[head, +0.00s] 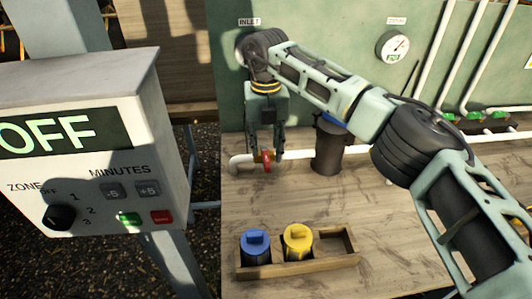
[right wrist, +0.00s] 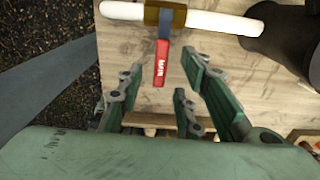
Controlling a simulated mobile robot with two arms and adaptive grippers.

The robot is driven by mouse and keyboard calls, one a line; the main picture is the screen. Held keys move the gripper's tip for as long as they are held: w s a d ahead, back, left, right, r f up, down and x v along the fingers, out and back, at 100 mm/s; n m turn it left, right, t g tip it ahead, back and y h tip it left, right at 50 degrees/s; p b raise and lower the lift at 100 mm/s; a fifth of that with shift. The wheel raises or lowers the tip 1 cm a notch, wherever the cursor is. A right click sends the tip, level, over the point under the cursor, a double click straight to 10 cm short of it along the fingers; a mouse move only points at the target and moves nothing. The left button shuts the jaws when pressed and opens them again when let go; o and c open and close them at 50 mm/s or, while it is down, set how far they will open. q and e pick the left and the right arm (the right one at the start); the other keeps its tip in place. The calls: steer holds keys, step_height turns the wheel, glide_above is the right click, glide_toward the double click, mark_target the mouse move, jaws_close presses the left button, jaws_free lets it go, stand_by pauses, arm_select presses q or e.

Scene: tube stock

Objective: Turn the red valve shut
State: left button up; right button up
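The red valve handle (head: 267,161) sits on a white pipe (head: 243,163) over the bench, below the INLET label. In the right wrist view the handle (right wrist: 161,63) bears the word MAIN and points across the pipe (right wrist: 215,23), from a brass body (right wrist: 165,13). My right gripper (head: 266,152) points down at the valve. In the right wrist view this gripper (right wrist: 160,82) is open, with fingers on both sides of the handle's line and no visible contact. My left gripper is not in view.
A dark cylinder (head: 328,148) stands on the pipe line right of the valve. A wooden rack (head: 300,267) with a blue-capped jar (head: 255,248) and a yellow-capped jar (head: 298,242) is in front. A control box (head: 90,150) reading OFF stands left. A gauge (head: 392,47) hangs behind.

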mark_target(266, 159)
step_height(266, 159, up, 9)
steer(key=shift+f, duration=0.2)
stand_by(0.3)
